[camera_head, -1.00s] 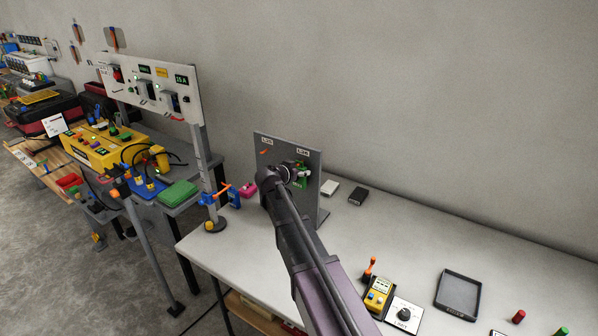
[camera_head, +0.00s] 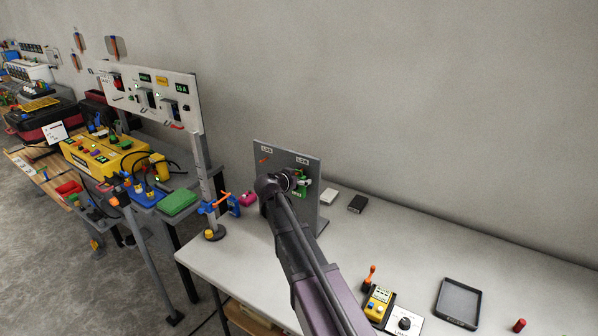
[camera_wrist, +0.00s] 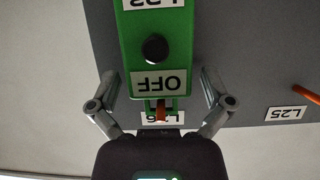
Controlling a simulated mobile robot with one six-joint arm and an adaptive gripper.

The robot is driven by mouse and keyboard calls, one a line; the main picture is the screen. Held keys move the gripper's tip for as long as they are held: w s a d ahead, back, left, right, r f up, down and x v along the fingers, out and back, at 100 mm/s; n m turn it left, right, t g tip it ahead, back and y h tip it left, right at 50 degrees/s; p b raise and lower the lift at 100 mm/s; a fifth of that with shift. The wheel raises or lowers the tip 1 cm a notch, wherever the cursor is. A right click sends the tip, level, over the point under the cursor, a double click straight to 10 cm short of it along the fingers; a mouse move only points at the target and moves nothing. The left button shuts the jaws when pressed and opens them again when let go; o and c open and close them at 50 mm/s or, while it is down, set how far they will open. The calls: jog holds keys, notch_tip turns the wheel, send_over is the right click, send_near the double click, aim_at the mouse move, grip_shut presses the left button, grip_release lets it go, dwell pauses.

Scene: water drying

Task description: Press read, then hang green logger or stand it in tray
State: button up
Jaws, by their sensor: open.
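The green logger (camera_wrist: 157,20) fills the upper middle of the wrist view, upside down there. It has a round black button (camera_wrist: 155,48), a display reading OFF (camera_wrist: 162,85) and a partly cut-off label. Its loop end is at an orange peg (camera_wrist: 161,112) on the grey board (camera_wrist: 255,60). My gripper (camera_wrist: 158,77) is open, one finger on each side of the logger's lower end, with gaps visible. In the head view the logger (camera_head: 305,184) shows partly behind my gripper (camera_head: 291,181). The dark tray (camera_head: 458,302) lies empty on the table at right.
The board's other orange peg (camera_wrist: 307,96), by label L25 (camera_wrist: 285,113), is bare. A yellow device (camera_head: 378,303) and a white dial box (camera_head: 403,322) lie near the tray. White and black blocks lie right of the board. The table between them and the tray is clear.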

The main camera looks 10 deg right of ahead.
jog(key=s+a, duration=0.7)
jog(key=shift+s+a+r, duration=0.2)
jog(key=shift+s+a, duration=0.1)
jog(key=shift+s, duration=0.05)
jog(key=shift+d, duration=0.1)
dwell(0.4)
jog(key=s+d+f+n+g+y, duration=0.3)
jog(key=s+d+f+g, duration=0.3)
jog(key=s, duration=0.4)
jog(key=s+a+f+n+g+y, duration=0.1)
jog(key=s+f+n+y, duration=0.1)
jog(key=s, duration=0.5)
jog(key=s+a+f+n+g+y, duration=0.1)
jog(key=s+f+n+g+y, duration=0.1)
jog(key=s, duration=0.5)
jog(key=f+n+y, duration=0.1)
jog(key=n+y, duration=0.1)
jog(key=shift+s+a+f+y, duration=0.15)
jog(key=shift+a+f+y, duration=0.15)
jog(key=shift+y, duration=0.1)
dwell(3.2)
